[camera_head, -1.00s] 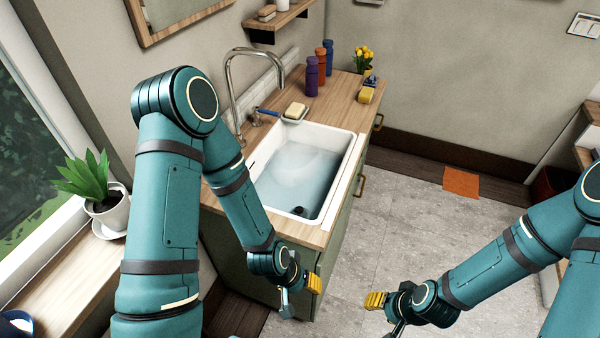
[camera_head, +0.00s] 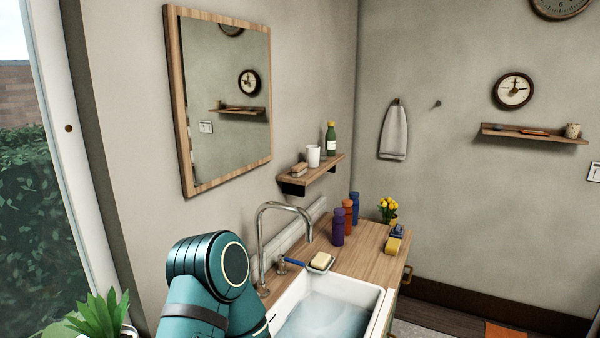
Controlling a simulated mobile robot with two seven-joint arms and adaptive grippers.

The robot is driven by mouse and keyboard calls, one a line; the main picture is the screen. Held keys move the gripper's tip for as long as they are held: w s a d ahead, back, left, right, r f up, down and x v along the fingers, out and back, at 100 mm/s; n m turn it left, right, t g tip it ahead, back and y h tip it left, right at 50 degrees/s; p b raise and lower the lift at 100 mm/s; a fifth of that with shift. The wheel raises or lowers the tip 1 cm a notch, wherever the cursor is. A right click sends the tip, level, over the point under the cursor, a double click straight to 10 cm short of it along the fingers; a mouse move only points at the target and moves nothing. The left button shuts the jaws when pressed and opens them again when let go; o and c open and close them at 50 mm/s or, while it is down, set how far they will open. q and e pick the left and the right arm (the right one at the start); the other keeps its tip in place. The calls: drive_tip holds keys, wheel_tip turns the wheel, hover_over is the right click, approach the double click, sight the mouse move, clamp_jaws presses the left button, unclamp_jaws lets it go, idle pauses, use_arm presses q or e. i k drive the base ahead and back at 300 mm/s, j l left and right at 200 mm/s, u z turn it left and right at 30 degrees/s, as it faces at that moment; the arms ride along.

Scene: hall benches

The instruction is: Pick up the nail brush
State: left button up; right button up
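A small tan block with a lighter lower layer, which looks like the nail brush (camera_head: 299,169), lies on the near end of the small wooden wall shelf (camera_head: 322,174) above the counter. It is too small to make out bristles clearly. Only the upper part of my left arm shows, at the bottom left of the sink. Both grippers are out of the picture, so their state is hidden.
A white cup (camera_head: 313,156) and a green bottle (camera_head: 331,138) share the shelf. A mirror (camera_head: 224,100) hangs left.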

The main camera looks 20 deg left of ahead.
sight(298, 170)
drive_tip(key=i+l+z, duration=0.1)
drive_tip(key=z, duration=0.75)
drive_tip(key=i, duration=2.9)
drive_tip(key=i+u, duration=0.45)
drive_tip(key=u, duration=0.2)
drive_tip(key=i+l+u, duration=0.15)
drive_tip(key=u, duration=0.2)
drive_tip(key=i, duration=0.1)
